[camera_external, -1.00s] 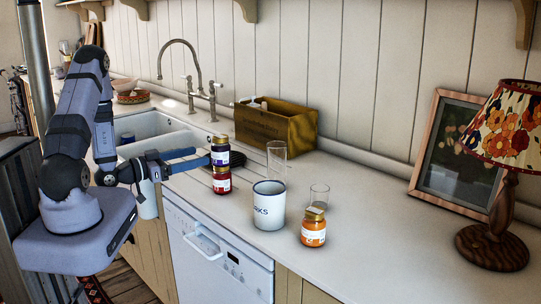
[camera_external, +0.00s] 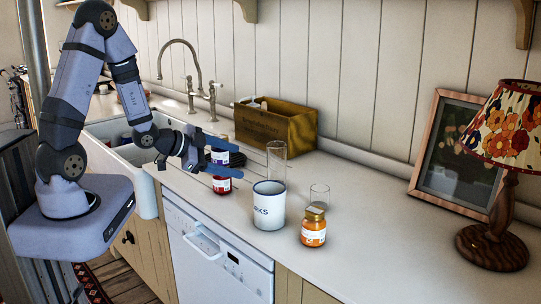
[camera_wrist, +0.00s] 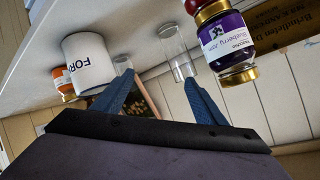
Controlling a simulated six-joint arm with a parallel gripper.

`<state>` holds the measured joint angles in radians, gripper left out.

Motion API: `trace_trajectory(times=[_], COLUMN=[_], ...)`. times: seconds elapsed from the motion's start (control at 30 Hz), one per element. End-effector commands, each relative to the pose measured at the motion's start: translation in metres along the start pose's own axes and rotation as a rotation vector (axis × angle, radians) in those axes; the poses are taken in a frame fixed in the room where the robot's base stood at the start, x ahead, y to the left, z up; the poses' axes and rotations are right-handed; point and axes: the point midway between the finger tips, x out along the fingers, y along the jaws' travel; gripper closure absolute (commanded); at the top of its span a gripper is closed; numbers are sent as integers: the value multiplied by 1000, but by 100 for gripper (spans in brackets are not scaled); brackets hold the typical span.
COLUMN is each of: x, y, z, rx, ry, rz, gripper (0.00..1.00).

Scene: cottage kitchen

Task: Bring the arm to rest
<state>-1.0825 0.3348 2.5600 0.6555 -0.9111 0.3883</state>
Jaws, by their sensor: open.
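My gripper (camera_external: 238,160) is open and empty, its two blue fingers spread apart. In the external view it overlaps a stack of two jars: a purple-labelled blueberry jam jar (camera_external: 220,157) on a red jam jar (camera_external: 222,185). Part of the stack is hidden behind the fingers. In the wrist view, which is tilted nearly upside down, my gripper (camera_wrist: 157,78) has the blueberry jar (camera_wrist: 228,45) off to the right of both fingers, not between them. The red jar (camera_wrist: 205,10) is only partly in that view.
A white mug (camera_external: 269,212), an orange jar (camera_external: 313,228), a clear tall glass (camera_external: 276,160) and a short glass (camera_external: 319,195) stand right of the stack. A wooden box (camera_external: 275,125) is behind. A lamp (camera_external: 495,215) and frame (camera_external: 455,150) stand right. Front-right counter is clear.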

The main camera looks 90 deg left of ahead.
Motion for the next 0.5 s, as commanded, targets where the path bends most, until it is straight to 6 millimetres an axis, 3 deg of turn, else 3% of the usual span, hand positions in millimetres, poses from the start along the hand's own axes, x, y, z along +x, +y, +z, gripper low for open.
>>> trace_trajectory(times=[0.1,0.27,0.37,0.5], x=[10,4,-10,-44], y=[44,96,133,188], z=[-4,-3,-3,-1], rx=[-5,-29,-43,-59], ry=[-116,-278,-385,-549], rz=[92,191,256,353], gripper=[35,35,35,35])
